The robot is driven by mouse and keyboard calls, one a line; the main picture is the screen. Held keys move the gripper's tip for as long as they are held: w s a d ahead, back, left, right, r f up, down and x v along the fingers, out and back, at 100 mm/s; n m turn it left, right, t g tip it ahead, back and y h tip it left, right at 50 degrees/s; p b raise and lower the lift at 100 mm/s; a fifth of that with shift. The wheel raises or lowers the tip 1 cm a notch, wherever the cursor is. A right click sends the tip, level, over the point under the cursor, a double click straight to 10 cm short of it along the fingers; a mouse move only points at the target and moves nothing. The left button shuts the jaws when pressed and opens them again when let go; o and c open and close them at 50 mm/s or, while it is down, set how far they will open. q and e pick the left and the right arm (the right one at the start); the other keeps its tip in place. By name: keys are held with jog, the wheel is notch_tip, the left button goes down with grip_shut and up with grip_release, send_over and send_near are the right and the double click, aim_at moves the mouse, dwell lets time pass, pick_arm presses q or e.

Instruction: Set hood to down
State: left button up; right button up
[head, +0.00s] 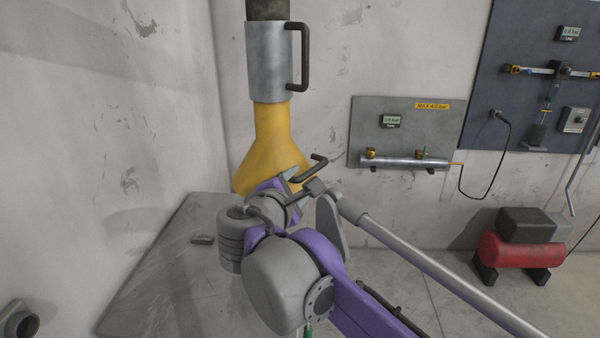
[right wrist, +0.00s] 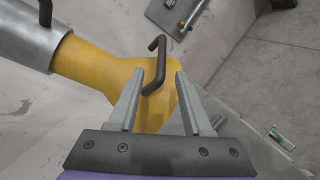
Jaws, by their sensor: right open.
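The hood (head: 270,148) is a yellow flared cone below a grey metal sleeve (head: 268,62) on a vertical dark pipe. It stands over the grey table, and its lower part is hidden behind my right arm. A dark bent handle (head: 309,169) sticks out from the hood. My right gripper (head: 291,178) is open, close to the hood. In the right wrist view, the hood (right wrist: 105,82) shows behind the fingers, and the handle (right wrist: 157,62) lies between the fingertips of the open gripper (right wrist: 160,73). Contact cannot be told. My left gripper is not in view.
The sleeve has its own dark handle (head: 303,57). A wall panel (head: 357,135) with a gauge and pipe, and a red tank (head: 520,250), stand to the right.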

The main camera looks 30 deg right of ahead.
aim_at(310, 173)
jog(key=x, duration=1)
jog(key=shift+d+f, duration=0.1)
jog(key=shift+s, duration=0.1)
grip_shut()
dwell(1.0)
